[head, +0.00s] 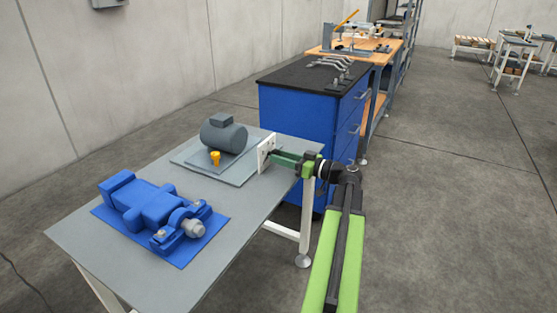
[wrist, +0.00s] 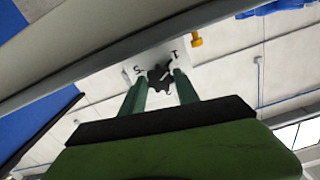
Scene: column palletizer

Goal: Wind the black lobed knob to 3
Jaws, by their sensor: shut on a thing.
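The black lobed knob (wrist: 159,78) sits on the face of a white plate (wrist: 146,66) in the wrist view. Dark marks show on the plate beside the knob, but I cannot read them surely. My gripper (wrist: 161,82) has its two green fingers on either side of the knob and is shut on it. In the head view the white plate (head: 265,149) stands upright at the right side of the grey table, and my gripper (head: 274,157) reaches it from the right. The knob is hidden there by the fingers.
On the table (head: 105,236) a grey motor-like unit (head: 223,136) and a yellow part (head: 215,158) stand left of the plate. A blue vise (head: 150,207) lies nearer. A blue drawer cabinet (head: 300,122) is close behind. Open floor lies to the right.

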